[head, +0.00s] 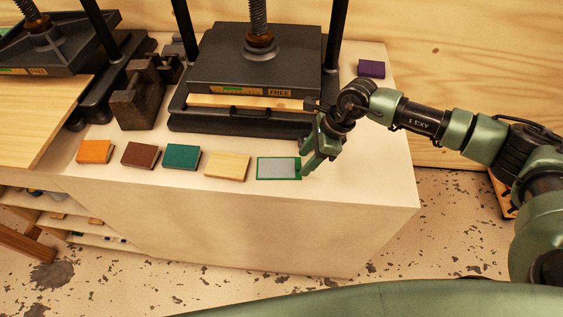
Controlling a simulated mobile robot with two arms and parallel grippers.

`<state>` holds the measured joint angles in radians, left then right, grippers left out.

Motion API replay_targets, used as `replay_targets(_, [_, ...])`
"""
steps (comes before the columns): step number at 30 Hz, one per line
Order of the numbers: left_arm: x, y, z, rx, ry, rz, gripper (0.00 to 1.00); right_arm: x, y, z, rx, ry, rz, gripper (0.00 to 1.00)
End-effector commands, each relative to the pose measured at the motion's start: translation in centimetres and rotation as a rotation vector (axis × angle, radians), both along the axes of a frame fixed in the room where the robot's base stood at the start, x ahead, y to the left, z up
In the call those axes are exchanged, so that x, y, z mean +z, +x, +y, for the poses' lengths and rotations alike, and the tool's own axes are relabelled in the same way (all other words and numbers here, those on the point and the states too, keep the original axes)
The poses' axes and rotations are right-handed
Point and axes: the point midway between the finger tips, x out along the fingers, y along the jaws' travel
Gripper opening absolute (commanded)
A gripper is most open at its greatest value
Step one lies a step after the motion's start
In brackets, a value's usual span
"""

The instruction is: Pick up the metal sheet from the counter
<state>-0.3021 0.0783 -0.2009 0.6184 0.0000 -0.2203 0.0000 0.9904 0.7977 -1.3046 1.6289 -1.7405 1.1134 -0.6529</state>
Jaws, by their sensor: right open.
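The metal sheet (277,168) is a flat, pale grey rectangle. It lies on a slightly larger green piece (260,178) near the front edge of the counter (340,200). My right gripper (306,170) points down at the right end of the sheet and covers part of the green piece there. It is open, with nothing seen between its fingers. I cannot tell whether the fingers touch the sheet. My left gripper is not in view.
Left of the sheet lie a pale wooden block (227,166), a teal block (182,158), a brown block (140,155) and an orange block (94,151). A black screw press (250,75) stands behind. A purple block (371,69) lies back right. The counter's front right is clear.

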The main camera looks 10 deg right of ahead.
Motion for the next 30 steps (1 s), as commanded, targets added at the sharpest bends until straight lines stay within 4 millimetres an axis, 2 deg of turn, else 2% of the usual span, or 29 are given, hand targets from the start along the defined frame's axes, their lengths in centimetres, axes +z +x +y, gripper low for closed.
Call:
replay_targets(4, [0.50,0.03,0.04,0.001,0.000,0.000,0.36,-1.16,0.05,0.46,0.000,0.000,0.000,0.47])
replay_targets(11, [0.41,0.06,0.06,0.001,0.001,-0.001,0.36,-1.37,0.06,0.50,0.001,0.000,0.000,0.47])
replay_targets(16, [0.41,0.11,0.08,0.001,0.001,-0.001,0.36,-1.34,0.06,0.49,0.000,0.001,0.000,0.00])
replay_targets(30, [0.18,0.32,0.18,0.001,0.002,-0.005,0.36,-0.63,0.17,0.50,-0.001,0.003,-0.002,0.00])
